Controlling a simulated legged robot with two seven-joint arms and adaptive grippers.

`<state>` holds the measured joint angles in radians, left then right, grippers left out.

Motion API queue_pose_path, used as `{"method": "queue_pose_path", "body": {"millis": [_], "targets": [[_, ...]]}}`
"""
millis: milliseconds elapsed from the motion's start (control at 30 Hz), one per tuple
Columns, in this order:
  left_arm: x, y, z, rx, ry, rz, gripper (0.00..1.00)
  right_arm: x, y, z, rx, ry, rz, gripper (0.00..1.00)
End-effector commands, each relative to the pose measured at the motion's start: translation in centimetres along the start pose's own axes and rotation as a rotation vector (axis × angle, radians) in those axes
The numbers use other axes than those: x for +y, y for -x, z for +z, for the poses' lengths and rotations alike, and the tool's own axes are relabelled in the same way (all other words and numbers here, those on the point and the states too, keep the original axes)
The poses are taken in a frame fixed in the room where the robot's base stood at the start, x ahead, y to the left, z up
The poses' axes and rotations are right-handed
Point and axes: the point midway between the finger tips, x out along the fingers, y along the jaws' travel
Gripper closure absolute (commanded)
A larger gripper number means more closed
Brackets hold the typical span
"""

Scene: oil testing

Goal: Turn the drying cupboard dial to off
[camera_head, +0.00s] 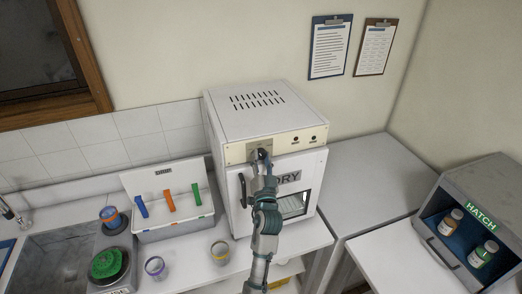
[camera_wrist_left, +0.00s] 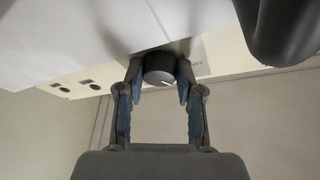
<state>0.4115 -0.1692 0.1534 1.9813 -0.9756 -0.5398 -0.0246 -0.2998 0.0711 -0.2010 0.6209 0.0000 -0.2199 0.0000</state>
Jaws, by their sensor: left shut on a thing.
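The drying cupboard (camera_head: 264,112) is a white box with a cream control strip and a door marked "DRY". My right gripper is not in view.
Two small dark round parts (camera_head: 295,139) sit on the strip to the right. A dark door handle (camera_head: 243,190) is at the door's left. A box with coloured strips (camera_head: 170,205) and two jars (camera_head: 220,252) stand left. A grey hatch (camera_head: 480,195) with bottles is at right.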

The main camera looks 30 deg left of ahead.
Motion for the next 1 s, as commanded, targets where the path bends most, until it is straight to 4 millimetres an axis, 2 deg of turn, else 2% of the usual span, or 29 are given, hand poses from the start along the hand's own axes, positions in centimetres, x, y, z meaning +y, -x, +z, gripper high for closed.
{"method": "queue_pose_path", "body": {"millis": [100, 500, 1000], "targets": [[-0.17, -0.05, -0.44, 0.005, -0.1, 0.039, 0.99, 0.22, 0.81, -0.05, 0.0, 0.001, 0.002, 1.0], [0.06, 0.03, -0.37, -0.01, -0.362, 0.149, 0.99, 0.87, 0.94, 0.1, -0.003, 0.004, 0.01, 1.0], [0.24, 0.09, -0.38, -0.017, -0.46, 0.192, 0.99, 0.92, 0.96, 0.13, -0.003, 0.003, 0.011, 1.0]]}}
